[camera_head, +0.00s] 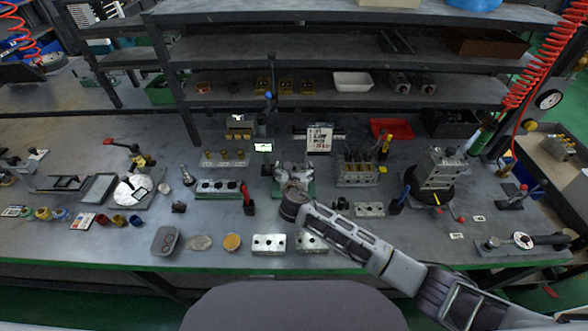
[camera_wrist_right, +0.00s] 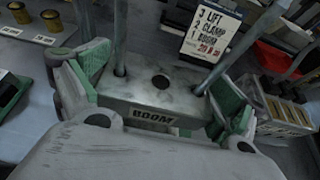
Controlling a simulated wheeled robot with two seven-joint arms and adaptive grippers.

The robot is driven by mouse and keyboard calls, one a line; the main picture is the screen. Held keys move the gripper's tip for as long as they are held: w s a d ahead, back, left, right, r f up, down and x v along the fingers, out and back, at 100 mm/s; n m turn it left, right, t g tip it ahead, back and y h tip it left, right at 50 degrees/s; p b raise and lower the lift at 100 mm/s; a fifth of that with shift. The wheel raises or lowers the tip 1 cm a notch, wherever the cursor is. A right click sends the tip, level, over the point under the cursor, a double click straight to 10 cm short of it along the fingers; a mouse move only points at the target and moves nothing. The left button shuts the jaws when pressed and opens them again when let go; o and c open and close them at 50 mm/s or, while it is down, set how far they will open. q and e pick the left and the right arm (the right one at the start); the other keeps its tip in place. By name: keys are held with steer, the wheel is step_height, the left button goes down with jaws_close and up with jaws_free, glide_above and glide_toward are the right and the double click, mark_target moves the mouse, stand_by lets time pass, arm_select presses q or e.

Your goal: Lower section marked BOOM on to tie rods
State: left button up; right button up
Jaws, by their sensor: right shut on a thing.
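My right gripper (camera_head: 293,178) is at the middle of the bench, its arm coming in from the lower right. In the right wrist view its green-padded fingers (camera_wrist_right: 158,88) are shut on the two ends of a grey metal section marked BOOM (camera_wrist_right: 150,117). The section has a dark round hole in its top. Two tie rods (camera_wrist_right: 119,38) stand up at its left and right holes and seem to pass through it. Its underside is hidden, so I cannot tell its height above what lies below. In the head view the gripper mostly covers it. My left gripper is not in view.
A card listing LIFT, CLAMP and BOOM (camera_head: 320,138) stands behind the gripper. A holder with several rods (camera_head: 357,170) is to the right, and a block with dark holes (camera_head: 218,188) to the left. Metal blocks (camera_head: 269,244) lie near the front edge. Shelves (camera_head: 340,100) rise behind.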

steer(key=shift+f+b, duration=1.1)
steer(key=shift+f, duration=1.05)
stand_by(0.8)
steer(key=o, duration=1)
steer(key=shift+f, duration=0.1)
steer(key=shift+s, duration=0.2)
steer(key=v, duration=1.1)
steer(key=shift+s+r, duration=0.2)
steer(key=shift+s, duration=0.1)
stand_by(0.5)
